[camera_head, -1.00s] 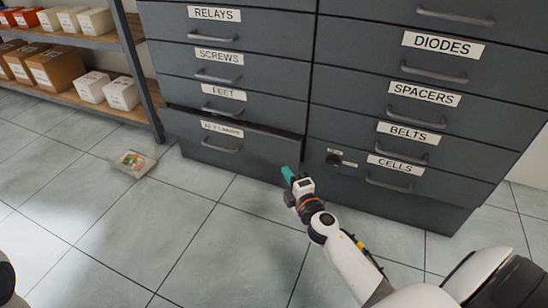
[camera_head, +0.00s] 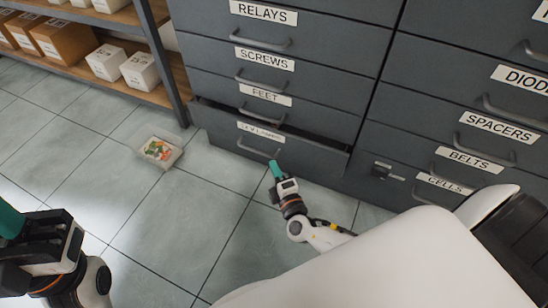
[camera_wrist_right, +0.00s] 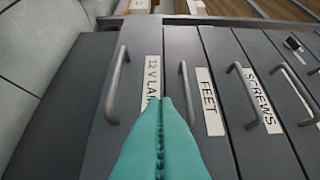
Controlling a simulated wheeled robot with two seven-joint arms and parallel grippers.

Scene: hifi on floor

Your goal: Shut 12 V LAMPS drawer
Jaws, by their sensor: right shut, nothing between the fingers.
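The 12 V LAMPS drawer (camera_head: 310,160) is the lowest in the left column of the grey cabinet. It stands partly open, with a dark gap above its front. Its label (camera_head: 261,132) is hard to read in the head view but shows partly in the wrist view (camera_wrist_right: 152,72). Its bar handle (camera_head: 250,150) is also in the wrist view (camera_wrist_right: 117,85). My right gripper (camera_head: 275,168), with teal fingers, is shut and empty by the drawer front, near the handle's right end. I cannot tell if it touches. My left gripper (camera_head: 12,222) is cut off at the lower left.
The FEET drawer (camera_head: 215,92) above looks shut. A shelf rack (camera_head: 165,65) with boxes stands at the back left. The tiled floor in front is otherwise free.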

